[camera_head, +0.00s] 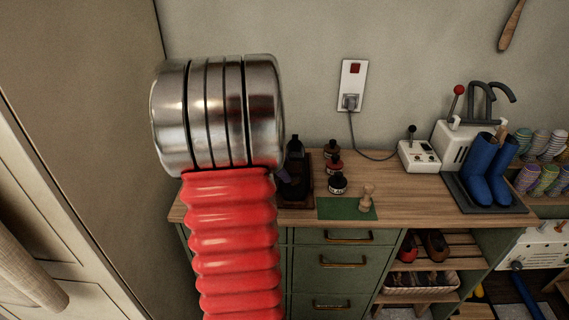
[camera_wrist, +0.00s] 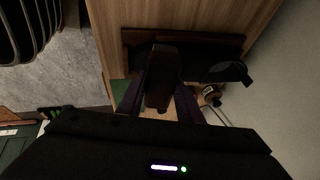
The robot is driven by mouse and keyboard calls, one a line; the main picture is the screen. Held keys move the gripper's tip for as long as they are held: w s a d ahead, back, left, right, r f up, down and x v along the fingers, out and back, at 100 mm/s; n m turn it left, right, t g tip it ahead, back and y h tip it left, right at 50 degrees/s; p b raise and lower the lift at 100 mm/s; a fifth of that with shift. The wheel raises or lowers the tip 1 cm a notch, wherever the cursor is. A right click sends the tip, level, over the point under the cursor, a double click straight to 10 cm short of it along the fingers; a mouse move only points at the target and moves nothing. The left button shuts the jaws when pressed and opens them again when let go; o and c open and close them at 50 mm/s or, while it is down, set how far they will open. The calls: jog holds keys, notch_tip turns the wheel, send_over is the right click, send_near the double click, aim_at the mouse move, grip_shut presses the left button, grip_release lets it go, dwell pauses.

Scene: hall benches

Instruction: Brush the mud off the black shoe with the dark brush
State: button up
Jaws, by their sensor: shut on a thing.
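In the wrist view my gripper (camera_wrist: 162,95) is shut on the dark brush (camera_wrist: 163,65), a dark brown block between its purplish fingers. Behind it lies a dark tray (camera_wrist: 225,40) on the wooden bench. The black shoe (camera_wrist: 228,72) appears as a dark shape by the tray, partly hidden by the brush and very dim; no mud can be made out. In the head view my arm covers most of this spot. A dark upright shape there (camera_head: 294,147), probably the shoe, shows at the dark tray (camera_head: 298,204). I cannot tell whether brush and shoe touch.
Small dark jars (camera_head: 338,184) stand right of the tray. A green mat (camera_head: 338,212) holds a pale wooden brush (camera_head: 367,197). Farther right are a white control box (camera_head: 419,157) and blue boots (camera_head: 487,175). Bare bench top lies between mat and boots.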

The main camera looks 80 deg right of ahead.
aim_at(296, 174)
jog(key=shift+d+f, duration=0.15)
jog(key=shift+f, duration=0.45)
jog(key=shift+w+d+f, duration=0.1)
jog(key=shift+d+f, duration=0.15)
jog(key=shift+f, duration=0.75)
dwell(0.7)
jog(key=shift+s+d, duration=0.2)
jog(key=shift+s, duration=0.6)
jog(key=shift+s+d, duration=0.15)
jog(key=shift+s, duration=0.65)
jog(key=shift+s+d+f, duration=0.1)
jog(key=shift+s+d, duration=0.05)
jog(key=shift+s, duration=0.65)
jog(key=shift+s+d+f, duration=0.1)
jog(key=shift+s+d, duration=0.05)
jog(key=shift+s, duration=0.6)
jog(key=shift+r, duration=0.15)
